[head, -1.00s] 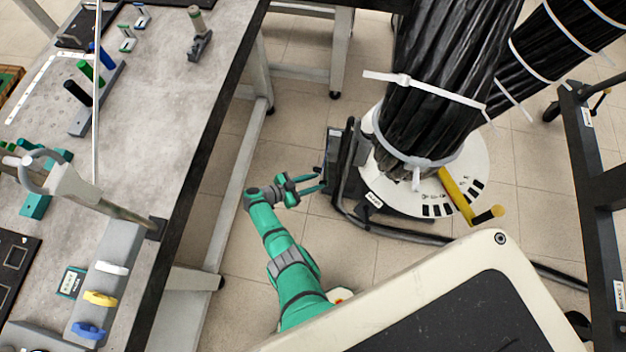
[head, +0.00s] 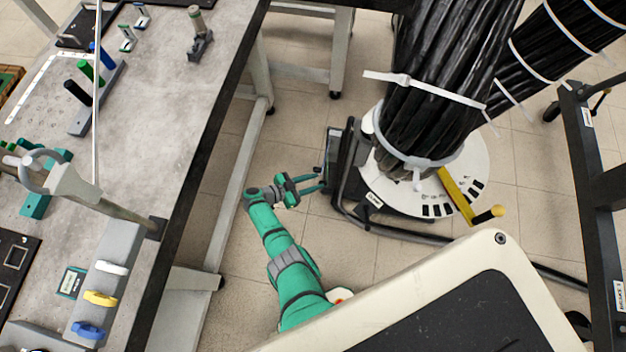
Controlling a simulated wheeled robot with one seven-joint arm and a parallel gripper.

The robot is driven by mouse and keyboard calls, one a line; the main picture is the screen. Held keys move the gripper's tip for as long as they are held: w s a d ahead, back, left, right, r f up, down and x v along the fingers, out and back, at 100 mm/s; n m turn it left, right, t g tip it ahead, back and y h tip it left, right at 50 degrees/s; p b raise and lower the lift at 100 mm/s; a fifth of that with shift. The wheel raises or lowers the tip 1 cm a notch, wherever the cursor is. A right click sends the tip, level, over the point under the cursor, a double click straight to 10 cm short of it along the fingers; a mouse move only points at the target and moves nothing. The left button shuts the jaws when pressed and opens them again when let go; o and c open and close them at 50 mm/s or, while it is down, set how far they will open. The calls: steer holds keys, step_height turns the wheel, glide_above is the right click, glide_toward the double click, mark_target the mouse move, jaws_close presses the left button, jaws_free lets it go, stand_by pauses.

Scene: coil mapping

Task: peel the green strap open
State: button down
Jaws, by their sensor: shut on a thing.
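My gripper (head: 318,181) is at the end of my green arm, low over the tiled floor. Its two fingers point right, at the left side of a dark upright frame (head: 344,165) beside the round white base of the black cable bundle. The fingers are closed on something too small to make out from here. I cannot pick out a green strap; if it is at the fingertips, it is too small or hidden to tell.
A thick black cable bundle (head: 432,100) with white ties rises from the white base (head: 452,182), which has a yellow handle (head: 457,196). A grey workbench (head: 160,110) stands left, a dark metal frame (head: 603,190) right.

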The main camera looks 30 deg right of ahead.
steer(key=shift+w+r+t, duration=0.15)
steer(key=shift+w+r, duration=0.05)
steer(key=shift+w, duration=0.3)
steer(key=shift+w+r+t, duration=0.15)
steer(key=shift+w+r, duration=0.05)
steer(key=shift+w, duration=0.3)
steer(key=c, duration=1.8)
jaws_free()
steer(key=shift+s+d+f, duration=0.1)
steer(key=shift+s+f, duration=0.05)
steer(key=shift+c, duration=0.3)
steer(key=shift+w+a+r, duration=0.4)
steer(key=shift+w+a, duration=0.1)
steer(key=shift+a, duration=0.25)
steer(key=shift+w+a+r, duration=0.4)
steer(key=shift+w+a, duration=0.15)
steer(key=shift+a, duration=0.15)
steer(key=shift+w+a+r, duration=0.4)
steer(key=shift+w+a, duration=0.1)
steer(key=shift+a, duration=0.25)
steer(key=shift+c, duration=0.2)
steer(key=w+a+r, duration=0.2)
steer(key=w+a, duration=0.1)
steer(key=a, duration=0.1)
steer(key=shift+w+a, duration=0.15)
steer(key=shift+a, duration=0.25)
